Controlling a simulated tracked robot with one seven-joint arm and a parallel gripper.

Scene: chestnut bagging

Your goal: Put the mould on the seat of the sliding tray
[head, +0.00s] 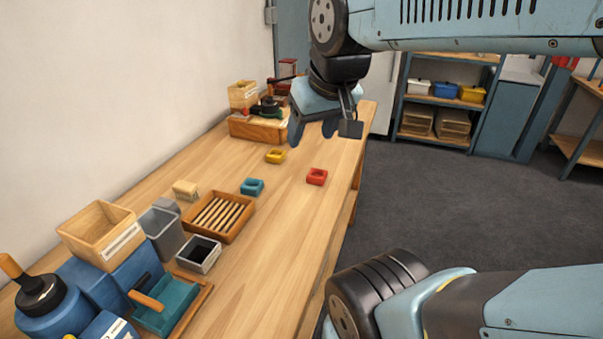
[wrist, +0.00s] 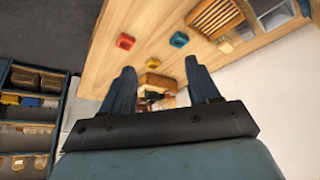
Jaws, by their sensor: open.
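Three small mould-like blocks with round hollows lie on the wooden bench: a red one (head: 317,177), a yellow one (head: 276,156) and a teal one (head: 252,187). The frames do not show which is the task's mould. They also show in the wrist view: red (wrist: 125,41), yellow (wrist: 153,62), teal (wrist: 179,39). A teal tray (head: 170,307) with a wooden handle, on a wooden base at lower left, looks like the sliding tray; its seat is not clear. My gripper (head: 311,131) is open and empty, above the far part of the bench; its fingers (wrist: 160,75) are spread apart.
A slatted wooden tray (head: 219,217), a grey square cup (head: 198,254), a wooden box (head: 102,232) and a blue machine (head: 50,303) crowd the near left. A wooden box with a device (head: 259,128) stands at the far end. The bench's right side is clear.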

